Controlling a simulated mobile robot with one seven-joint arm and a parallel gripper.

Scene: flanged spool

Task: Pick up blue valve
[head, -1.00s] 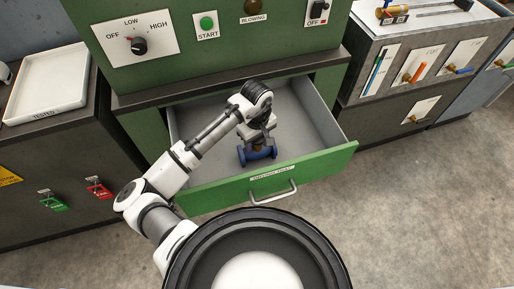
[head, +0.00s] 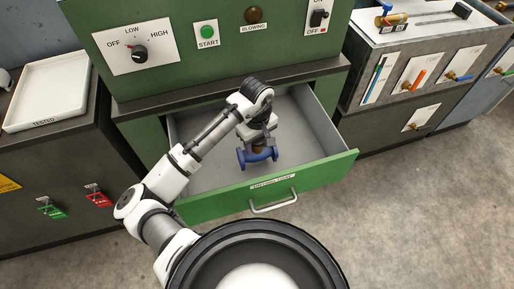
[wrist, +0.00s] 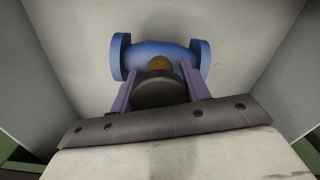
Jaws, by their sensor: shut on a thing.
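The blue valve (head: 257,157) has a flange at each end and is in the open green drawer, near its front wall. In the wrist view the valve (wrist: 160,50) lies across the top middle, with a brass neck and a dark round cap (wrist: 158,92) nearest the camera. My gripper (head: 260,143) reaches down into the drawer from above. Its two fingers (wrist: 158,88) are on either side of the cap and neck, shut on the valve. I cannot tell whether the valve touches the drawer floor.
The grey-lined drawer (head: 305,115) has free floor around the valve; its green front wall (head: 215,203) has a handle (head: 273,205). A white tray (head: 48,90) marked TESTED lies on the left cabinet. A bench (head: 425,50) with a brass valve (head: 391,18) stands at the right.

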